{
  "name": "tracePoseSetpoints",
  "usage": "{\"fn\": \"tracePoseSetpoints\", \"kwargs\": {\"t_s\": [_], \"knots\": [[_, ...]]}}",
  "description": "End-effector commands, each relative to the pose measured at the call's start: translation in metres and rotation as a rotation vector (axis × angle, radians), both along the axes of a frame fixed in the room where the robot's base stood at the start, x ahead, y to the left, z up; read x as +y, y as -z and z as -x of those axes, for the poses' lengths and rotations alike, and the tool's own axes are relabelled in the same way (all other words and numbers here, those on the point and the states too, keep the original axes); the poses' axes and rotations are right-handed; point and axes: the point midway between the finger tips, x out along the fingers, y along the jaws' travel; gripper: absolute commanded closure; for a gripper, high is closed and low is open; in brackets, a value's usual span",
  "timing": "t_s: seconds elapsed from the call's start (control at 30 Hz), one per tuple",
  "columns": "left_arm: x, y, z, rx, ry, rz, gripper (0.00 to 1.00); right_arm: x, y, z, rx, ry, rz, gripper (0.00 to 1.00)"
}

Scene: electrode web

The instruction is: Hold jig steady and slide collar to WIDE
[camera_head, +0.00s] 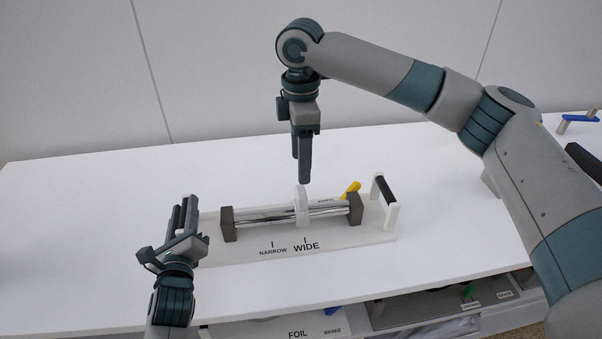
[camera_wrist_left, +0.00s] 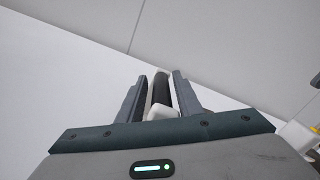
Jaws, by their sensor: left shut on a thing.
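The jig is a pale base plate (camera_head: 345,236) bearing two steel rods (camera_head: 262,213) between dark end blocks. A white collar (camera_head: 302,209) sits around the rods, close above the tick beside the printed WIDE, right of the NARROW tick. My left gripper (camera_head: 186,210) is shut on the jig's left handle, whose black bar (camera_wrist_left: 161,88) and white posts show between the fingers in the left wrist view. My right gripper (camera_head: 304,180) points down right over the collar's top. I cannot tell whether it touches the collar, or how wide its fingers stand.
The jig's right handle (camera_head: 384,190) stands free, with a yellow lever (camera_head: 350,189) behind the rods. The white table (camera_head: 90,230) is clear around the jig. A blue-handled item (camera_head: 578,118) lies at the far right. A shelf with labelled bays, FOIL and BRAKE, is below the front edge.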

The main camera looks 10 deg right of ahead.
Motion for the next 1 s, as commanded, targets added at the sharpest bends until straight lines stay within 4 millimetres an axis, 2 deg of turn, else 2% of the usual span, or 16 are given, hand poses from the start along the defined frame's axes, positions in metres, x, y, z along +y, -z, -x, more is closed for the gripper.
{"fn": "tracePoseSetpoints", "kwargs": {"t_s": [0.03, 0.23, 0.8, 0.83, 0.9, 1.0], "knots": [[0.000, 0.008, 0.001, 0.014, -0.001, 0.005, 1.00, 0.000, -0.007, 0.000, -0.002, 0.000, -0.001, 0.42], [0.000, 0.008, 0.001, 0.014, -0.001, 0.005, 1.00, 0.001, -0.020, 0.001, 0.000, -0.001, -0.001, 0.42], [0.000, 0.008, 0.001, 0.014, -0.001, 0.004, 1.00, 0.000, -0.021, 0.000, 0.000, -0.001, 0.000, 0.42], [-0.001, 0.002, 0.000, 0.004, 0.003, 0.017, 0.63, 0.000, -0.021, 0.000, 0.000, -0.001, 0.000, 0.42], [-0.001, 0.002, 0.000, 0.003, 0.002, 0.014, 0.46, 0.000, -0.021, 0.000, 0.000, -0.001, 0.000, 0.42], [-0.001, 0.001, 0.000, 0.002, 0.002, 0.010, 0.46, 0.000, -0.021, 0.000, 0.000, -0.001, 0.000, 0.42]]}}
